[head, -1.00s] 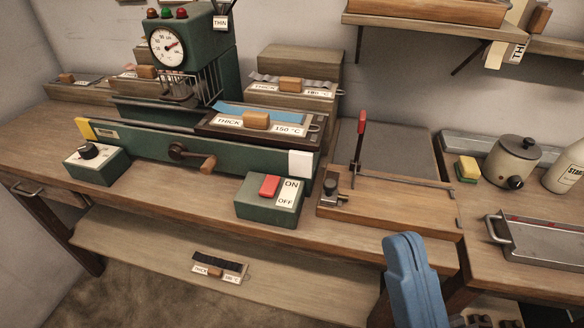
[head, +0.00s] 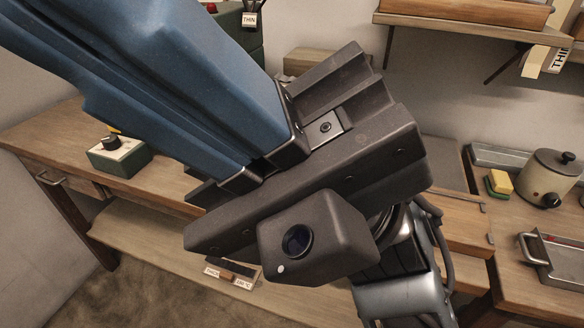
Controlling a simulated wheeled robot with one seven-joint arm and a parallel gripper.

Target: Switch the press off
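My gripper (head: 150,75) fills the left and middle of the head view, very close to the camera. Its blue fingers lie side by side, pointing up and left, and look shut with nothing seen between them. Their tips are cut off by the picture edge. The press is mostly hidden behind the gripper; only part of its green column (head: 250,45) shows at the top, by a THIN label. The green switch box with the red rocker and ON/OFF plate is hidden, so its position cannot be seen now.
A green box with a black knob (head: 118,152) stands on the bench at left. At right are a pot (head: 551,178), a yellow-green sponge (head: 499,183) and a metal tray (head: 560,262). A shelf (head: 470,28) hangs above. A labelled piece (head: 228,274) lies on the lower shelf.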

